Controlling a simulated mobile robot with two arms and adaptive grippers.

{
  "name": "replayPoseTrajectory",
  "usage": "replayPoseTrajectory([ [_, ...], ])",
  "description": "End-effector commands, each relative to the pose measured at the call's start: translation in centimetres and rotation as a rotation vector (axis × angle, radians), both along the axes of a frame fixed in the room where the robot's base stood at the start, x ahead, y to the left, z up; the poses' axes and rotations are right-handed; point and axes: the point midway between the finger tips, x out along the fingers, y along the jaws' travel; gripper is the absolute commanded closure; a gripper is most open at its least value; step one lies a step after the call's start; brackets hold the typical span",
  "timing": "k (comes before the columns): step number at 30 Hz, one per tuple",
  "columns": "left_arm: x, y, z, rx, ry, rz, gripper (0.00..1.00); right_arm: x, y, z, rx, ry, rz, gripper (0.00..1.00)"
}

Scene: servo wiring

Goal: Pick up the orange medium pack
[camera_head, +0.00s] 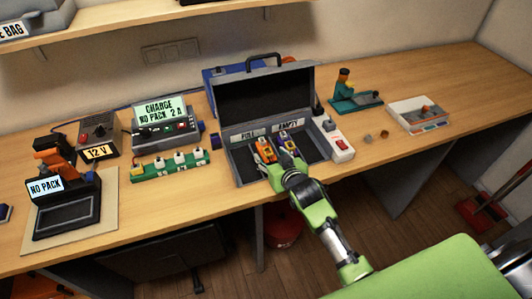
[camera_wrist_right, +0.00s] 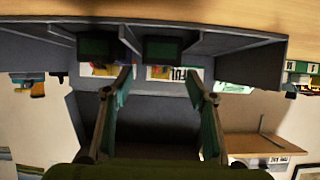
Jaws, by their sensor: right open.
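That view is upside down; small orange patches show by the labels. My left gripper is not in view.
The case lid (camera_head: 265,98) stands open behind the packs. A white switch box (camera_head: 340,146) stands at the case's right. A charger (camera_head: 165,133), a green rack (camera_head: 170,166) and a "NO PACK" stand (camera_head: 67,212) are to the left. A white tray (camera_head: 419,115) lies far right.

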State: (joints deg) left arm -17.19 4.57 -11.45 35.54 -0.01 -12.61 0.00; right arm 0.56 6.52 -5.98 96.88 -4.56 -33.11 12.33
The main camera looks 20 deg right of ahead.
Motion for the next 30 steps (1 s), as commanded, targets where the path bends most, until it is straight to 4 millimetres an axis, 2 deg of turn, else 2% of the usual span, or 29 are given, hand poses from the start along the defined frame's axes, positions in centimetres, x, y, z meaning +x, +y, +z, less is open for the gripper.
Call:
replayPoseTrajectory([
  [5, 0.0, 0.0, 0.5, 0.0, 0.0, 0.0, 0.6, 0.9, 0.0, -0.1, 0.0, 0.0, 0.0, 0.48],
  [11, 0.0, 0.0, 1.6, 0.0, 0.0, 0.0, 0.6, 3.1, 0.1, -0.8, -0.001, 0.001, 0.0, 0.48],
  [15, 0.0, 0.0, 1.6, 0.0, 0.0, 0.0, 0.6, 4.4, 0.1, -1.7, -0.001, 0.001, 0.0, 0.48],
  [26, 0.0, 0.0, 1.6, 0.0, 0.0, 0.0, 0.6, 4.9, 0.1, -2.1, -0.001, 0.0, 0.0, 0.48],
  [27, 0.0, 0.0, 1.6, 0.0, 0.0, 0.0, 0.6, 4.9, 0.1, -2.1, -0.001, 0.0, 0.0, 0.53],
  [30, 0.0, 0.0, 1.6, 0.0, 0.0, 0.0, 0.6, 4.9, 0.1, -2.1, -0.001, 0.0, 0.0, 0.79],
])
